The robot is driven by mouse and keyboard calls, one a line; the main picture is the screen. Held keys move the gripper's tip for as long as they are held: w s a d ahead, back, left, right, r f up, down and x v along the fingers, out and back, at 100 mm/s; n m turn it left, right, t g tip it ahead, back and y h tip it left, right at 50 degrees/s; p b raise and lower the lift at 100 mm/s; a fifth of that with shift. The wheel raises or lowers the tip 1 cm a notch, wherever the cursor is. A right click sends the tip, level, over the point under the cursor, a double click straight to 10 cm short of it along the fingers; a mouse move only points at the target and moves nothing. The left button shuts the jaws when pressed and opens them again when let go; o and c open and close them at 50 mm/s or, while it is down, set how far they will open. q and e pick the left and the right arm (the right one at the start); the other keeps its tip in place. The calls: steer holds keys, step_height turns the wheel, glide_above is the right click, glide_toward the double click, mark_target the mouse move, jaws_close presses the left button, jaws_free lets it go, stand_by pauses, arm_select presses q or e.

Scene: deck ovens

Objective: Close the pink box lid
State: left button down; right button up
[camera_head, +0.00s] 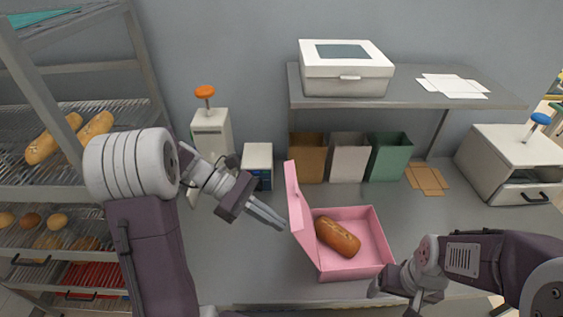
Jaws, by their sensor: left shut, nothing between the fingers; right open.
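The pink box (372,232) stands open on the grey counter, with a brown loaf (338,237) lying inside it. Its pink lid (299,218) is raised at the left side of the box, standing nearly upright. My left gripper (284,227) is shut and empty, with its fingertips at the outer left face of the lid. I cannot tell whether they touch it. My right gripper (419,304) is open near the counter's front edge, at the box's front right corner. Its fingers are partly hidden.
Brown, white and green bags (390,157) stand behind the box under a raised shelf (430,92) carrying a white case (346,72). A white dispenser (211,134) and small carton (257,166) stand behind my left arm. A white press (513,163) stands at right.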

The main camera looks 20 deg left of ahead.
arm_select(q)
steer(key=w+a+r+n+t+p, duration=0.1)
steer(key=a+r+n+t+p, duration=0.2)
steer(key=a, duration=0.4)
steer(key=w+a+r+n+t+p, duration=0.2)
steer(key=a+r+p, duration=0.15)
steer(key=a, duration=0.25)
steer(key=p, duration=0.4)
glide_toward(297, 189)
steer(key=shift+h, duration=0.3)
steer(key=w+d+f, duration=0.1)
steer(key=d, duration=0.1)
steer(key=w+d+f, duration=0.1)
steer(key=d+f, duration=0.1)
steer(key=shift+w+f, duration=0.2)
steer(key=shift+f, duration=0.15)
steer(key=shift+d, duration=0.25)
arm_select(e)
step_height(297, 189, up, 13)
steer(key=shift+a, duration=0.15)
arm_select(q)
steer(key=shift+w, duration=0.1)
